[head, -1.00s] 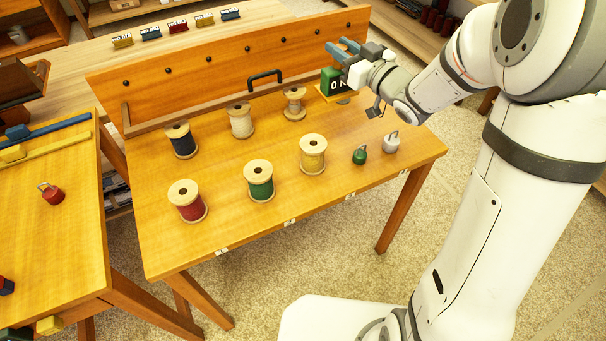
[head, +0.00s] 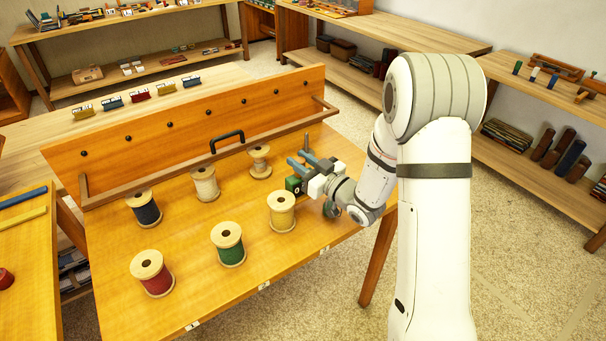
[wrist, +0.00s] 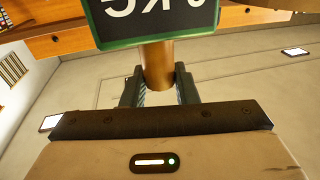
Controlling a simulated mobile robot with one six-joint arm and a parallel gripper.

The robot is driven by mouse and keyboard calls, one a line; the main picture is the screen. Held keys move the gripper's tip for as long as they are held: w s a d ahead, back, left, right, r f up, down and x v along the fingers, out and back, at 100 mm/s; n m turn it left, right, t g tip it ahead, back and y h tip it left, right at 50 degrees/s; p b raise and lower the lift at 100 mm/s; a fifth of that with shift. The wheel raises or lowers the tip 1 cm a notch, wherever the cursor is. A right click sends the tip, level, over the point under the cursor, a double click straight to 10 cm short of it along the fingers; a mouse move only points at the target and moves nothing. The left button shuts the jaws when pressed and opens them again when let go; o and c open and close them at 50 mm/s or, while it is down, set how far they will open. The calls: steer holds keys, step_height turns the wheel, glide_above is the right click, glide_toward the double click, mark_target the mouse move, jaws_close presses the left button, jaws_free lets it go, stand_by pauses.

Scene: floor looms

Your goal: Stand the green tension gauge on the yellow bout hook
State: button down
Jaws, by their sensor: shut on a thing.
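My gripper (head: 303,162) is above the right end of the wooden loom table. It is shut on a copper-brown post (wrist: 157,68) in the wrist view. Directly beyond the post is a green-framed block with a black face and white characters, apparently the green tension gauge (wrist: 150,22); its top is cut off. The gauge also shows as a small green block (head: 293,184) beside my gripper in the head view, partly hidden. I cannot pick out the yellow bout hook with certainty.
Several thread spools stand in two rows, the yellow spool (head: 282,211) nearest my gripper. The upright back board (head: 200,120) bounds the table. Several coloured labelled pieces (head: 140,95) stand on the bench behind.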

steer(key=shift+f, duration=2.15)
steer(key=shift+f, duration=0.15)
steer(key=c, duration=1.1)
jaws_free()
steer(key=shift+c, duration=0.2)
